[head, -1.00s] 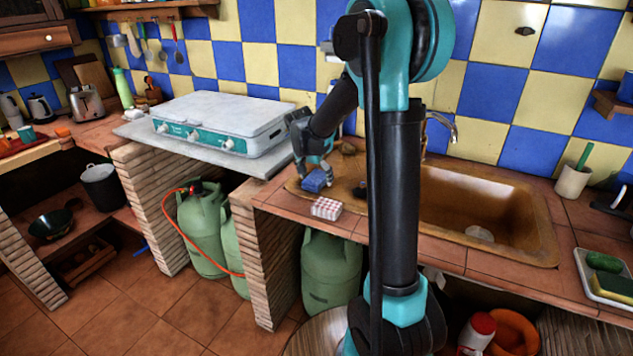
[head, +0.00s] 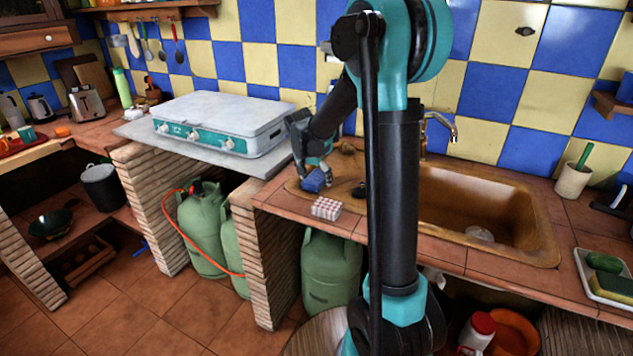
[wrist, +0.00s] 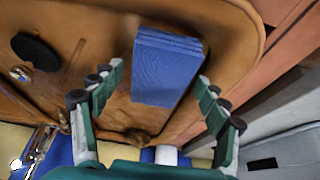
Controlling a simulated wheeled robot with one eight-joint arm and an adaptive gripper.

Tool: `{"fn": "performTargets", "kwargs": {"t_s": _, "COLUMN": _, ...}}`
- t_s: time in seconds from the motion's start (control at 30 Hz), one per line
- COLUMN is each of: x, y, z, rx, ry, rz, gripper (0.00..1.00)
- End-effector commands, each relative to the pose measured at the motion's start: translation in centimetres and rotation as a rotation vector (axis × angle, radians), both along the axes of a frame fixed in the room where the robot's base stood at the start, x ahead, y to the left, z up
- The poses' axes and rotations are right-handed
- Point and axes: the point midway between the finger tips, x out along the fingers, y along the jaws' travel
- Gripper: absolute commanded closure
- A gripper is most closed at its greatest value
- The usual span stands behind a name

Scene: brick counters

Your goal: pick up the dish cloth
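The dish cloth appears to be the blue folded, layered block (head: 315,181) on the brown drainboard beside the sink. It also shows in the wrist view (wrist: 167,75), lying between my fingers. My gripper (head: 316,166) points down over it from behind. In the wrist view my gripper (wrist: 161,74) is open, one finger on each side of the cloth. A narrow gap shows at the left finger; the right fingertip is close to the cloth's edge, and I cannot tell whether it touches.
A red-and-white checked block (head: 326,208) sits on the counter's front edge near the cloth. The sink basin (head: 480,210) is to the right, with a faucet (head: 440,125) behind. A white stove (head: 222,120) stands left. A dark round disc (wrist: 35,52) lies on the drainboard.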

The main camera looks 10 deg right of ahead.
Motion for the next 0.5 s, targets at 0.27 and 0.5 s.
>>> {"fn": "performTargets", "kwargs": {"t_s": 0.27, "x": -0.08, "y": -0.1, "z": -0.06, "rx": -0.002, "ry": 0.002, "rz": -0.001, "gripper": 0.7}}
{"fn": "performTargets", "kwargs": {"t_s": 0.5, "x": -0.07, "y": -0.09, "z": -0.01, "rx": -0.001, "ry": 0.002, "rz": -0.001, "gripper": 0.76}}
